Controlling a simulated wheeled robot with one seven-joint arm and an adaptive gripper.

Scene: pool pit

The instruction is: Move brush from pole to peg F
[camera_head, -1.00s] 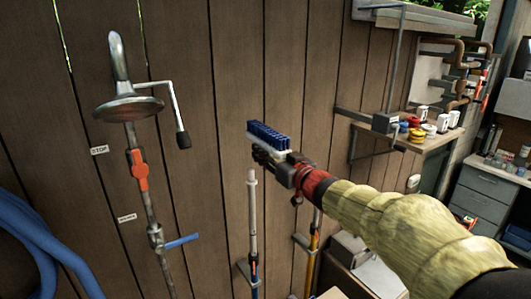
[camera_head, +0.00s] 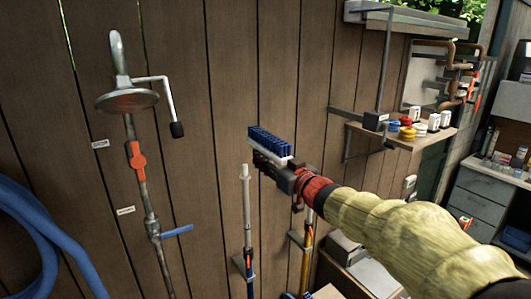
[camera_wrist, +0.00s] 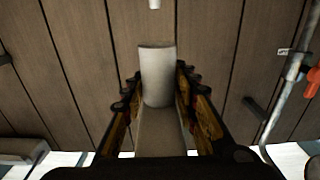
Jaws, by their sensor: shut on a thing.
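The brush (camera_head: 268,141) has blue bristles on a white block. My gripper (camera_head: 268,162) is shut on it and holds it in the air before the plank wall, bristles up. In the wrist view a pale cylindrical part of the brush (camera_wrist: 157,75) sits between the two fingers (camera_wrist: 155,100). The pole (camera_head: 246,205) stands upright against the wall, its white tip below and left of the brush and apart from it. A white tip, likely the pole's, shows at the top of the wrist view (camera_wrist: 154,4). I cannot identify peg F.
A shower pipe (camera_head: 141,180) with an orange valve and a blue hose (camera_head: 40,230) are at left. A yellow pole (camera_head: 306,255) stands right of the white one. A shelf (camera_head: 400,138) with small jars is at right. Dark stubs (camera_wrist: 254,108) stick out from the wall in the wrist view.

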